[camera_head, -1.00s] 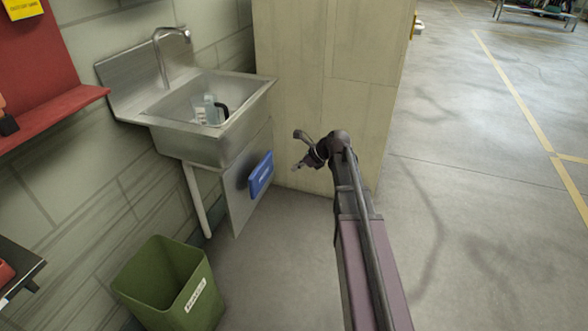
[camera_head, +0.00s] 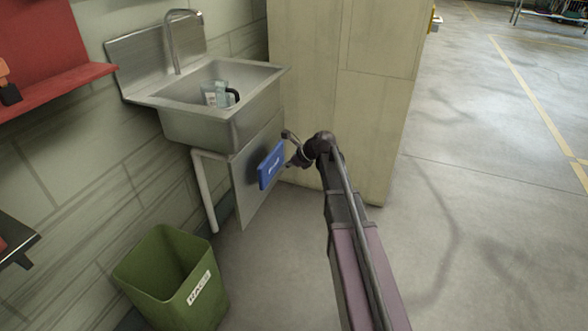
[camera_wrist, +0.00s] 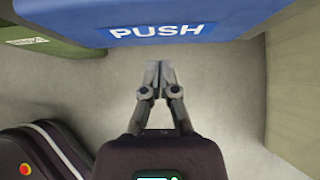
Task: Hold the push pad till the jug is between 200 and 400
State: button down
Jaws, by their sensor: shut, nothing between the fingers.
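The blue push pad (camera_head: 271,165) is on the metal panel below the sink. In the wrist view the push pad (camera_wrist: 155,25), lettered PUSH, spans the top of the picture. My gripper (camera_head: 290,164) is close to the pad's right side in the head view. In the wrist view my gripper (camera_wrist: 159,66) is shut and empty, its fingertips pointing at the pad with a small gap in the picture; I cannot tell whether they touch. A clear jug (camera_head: 215,94) with a black handle sits in the sink basin under the faucet. Its markings are too small to read.
The steel sink (camera_head: 220,128) is on the wall, with its faucet (camera_head: 172,40) above. A green bin (camera_head: 165,285) stands below to the left. A beige cabinet (camera_head: 340,100) stands right of the sink. A red shelf (camera_head: 60,85) is at left. The floor at right is clear.

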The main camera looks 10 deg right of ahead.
jog(key=shift+w+a, duration=0.6)
jog(key=shift+a, duration=0.25)
jog(key=shift+w+a+r, duration=0.1)
jog(key=shift+w+a, duration=0.65)
jog(key=shift+a, duration=0.25)
dwell(1.6)
jog(key=shift+s+d, duration=0.25)
jog(key=shift+d, duration=0.05)
jog(key=s+d, duration=0.2)
jog(key=shift+d, duration=0.3)
jog(key=p, duration=0.7)
send_near(274, 164)
jog(key=shift+s+d+r, duration=0.1)
jog(key=shift+s+d, duration=0.5)
jog(key=shift+d, duration=0.25)
jog(key=shift+s+d+r, duration=0.1)
jog(key=shift+s+d, duration=0.5)
jog(key=shift+d, duration=0.2)
